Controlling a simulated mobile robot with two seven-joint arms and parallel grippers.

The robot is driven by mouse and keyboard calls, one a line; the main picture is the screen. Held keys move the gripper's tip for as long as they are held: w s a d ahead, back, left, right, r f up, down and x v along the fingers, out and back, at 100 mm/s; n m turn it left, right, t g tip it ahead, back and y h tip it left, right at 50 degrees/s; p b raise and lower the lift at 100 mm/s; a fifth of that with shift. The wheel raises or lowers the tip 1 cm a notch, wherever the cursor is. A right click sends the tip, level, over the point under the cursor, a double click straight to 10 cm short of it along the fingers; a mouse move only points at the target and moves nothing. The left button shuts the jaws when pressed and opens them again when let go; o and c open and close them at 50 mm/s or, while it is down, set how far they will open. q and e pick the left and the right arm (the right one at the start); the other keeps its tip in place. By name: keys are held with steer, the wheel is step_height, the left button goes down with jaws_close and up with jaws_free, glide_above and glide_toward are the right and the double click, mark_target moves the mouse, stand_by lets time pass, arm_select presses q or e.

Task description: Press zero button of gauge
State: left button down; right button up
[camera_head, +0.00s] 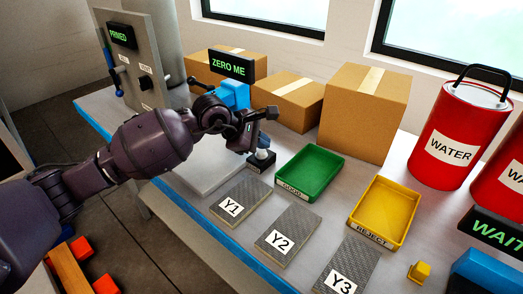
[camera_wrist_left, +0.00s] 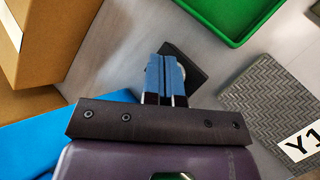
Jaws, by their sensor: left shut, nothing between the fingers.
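The gauge shows as a blue body (camera_head: 234,95) with a black display (camera_head: 232,65) reading "ZERO ME" in green. A small black block (camera_head: 260,166) with a pale rounded top sits on the table near the green tray. The block also shows in the left wrist view (camera_wrist_left: 190,62), partly hidden by my fingers. My left gripper (camera_head: 263,145) is shut and empty, with its fingers pointing down over this block; I cannot tell whether they touch it. In the left wrist view its blue fingers (camera_wrist_left: 166,80) are together. My right gripper is out of view.
A green tray (camera_head: 310,173), a yellow reject tray (camera_head: 384,212) and woven plates Y1 (camera_head: 240,203), Y2 (camera_head: 287,236) and Y3 (camera_head: 345,268) lie nearby. Cardboard boxes (camera_head: 363,112) stand behind. Red water drums (camera_head: 457,135) stand at right. A "PRIMED" panel (camera_head: 122,37) stands at left.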

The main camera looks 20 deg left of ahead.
mark_target(261, 152)
arm_select(q)
steer(key=shift+f, duration=0.65)
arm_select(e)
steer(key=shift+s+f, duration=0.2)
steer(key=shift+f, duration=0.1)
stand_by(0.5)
arm_select(q)
steer(key=shift+r, duration=1.05)
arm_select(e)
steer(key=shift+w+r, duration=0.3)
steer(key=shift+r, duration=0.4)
arm_select(q)
steer(key=shift+p, duration=0.3)
steer(key=shift+r+p, duration=0.85)
steer(key=shift+r, duration=1.75)
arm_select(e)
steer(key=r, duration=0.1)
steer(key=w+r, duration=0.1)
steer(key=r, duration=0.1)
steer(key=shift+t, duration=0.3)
arm_select(q)
steer(key=shift+f, duration=0.1)
steer(key=shift+s, duration=0.1)
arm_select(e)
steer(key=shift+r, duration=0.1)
